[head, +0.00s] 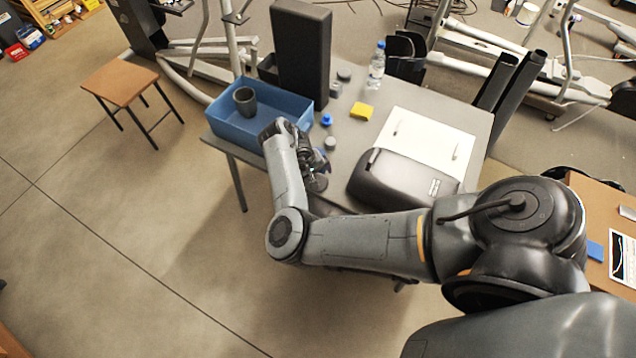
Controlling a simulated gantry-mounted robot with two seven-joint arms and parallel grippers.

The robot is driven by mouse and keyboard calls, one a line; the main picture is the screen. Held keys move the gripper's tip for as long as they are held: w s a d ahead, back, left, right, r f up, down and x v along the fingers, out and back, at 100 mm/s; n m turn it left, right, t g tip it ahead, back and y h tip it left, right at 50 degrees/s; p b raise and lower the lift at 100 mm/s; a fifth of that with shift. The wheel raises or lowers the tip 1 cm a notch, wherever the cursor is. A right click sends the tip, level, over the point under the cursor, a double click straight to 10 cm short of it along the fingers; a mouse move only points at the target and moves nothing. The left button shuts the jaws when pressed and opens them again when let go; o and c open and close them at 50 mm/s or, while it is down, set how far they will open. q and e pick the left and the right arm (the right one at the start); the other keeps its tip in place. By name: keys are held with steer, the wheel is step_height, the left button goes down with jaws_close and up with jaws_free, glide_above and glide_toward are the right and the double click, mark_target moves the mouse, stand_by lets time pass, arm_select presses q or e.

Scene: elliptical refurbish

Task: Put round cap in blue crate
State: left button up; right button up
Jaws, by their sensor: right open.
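The blue crate (226,126) stands at the left end of the grey table, with a dark grey cup (244,100) inside it. My right gripper (316,170) is open at the table's front edge, just right of the crate, partly hidden by its own wrist. A dark round disc (317,184) shows right at the fingers; I cannot tell whether it touches them. Small round grey pieces lie on the table, one beside the gripper (330,143) and one farther back (343,75). I cannot tell which round piece is the cap. My left gripper is not in view.
A blue knob (326,120), yellow block (361,111) and water bottle (376,66) stand on the table (480,125). A tall dark column (301,55) rises behind the crate. A black housing (405,180) and white panel (425,140) fill the right side. A stool (120,82) stands left.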

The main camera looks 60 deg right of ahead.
steer(key=shift+b+x, duration=0.7)
steer(key=shift+x, duration=1.85)
steer(key=shift+s, duration=0.15)
steer(key=shift+c, duration=0.3)
steer(key=c, duration=1.1)
steer(key=shift+r, duration=0.1)
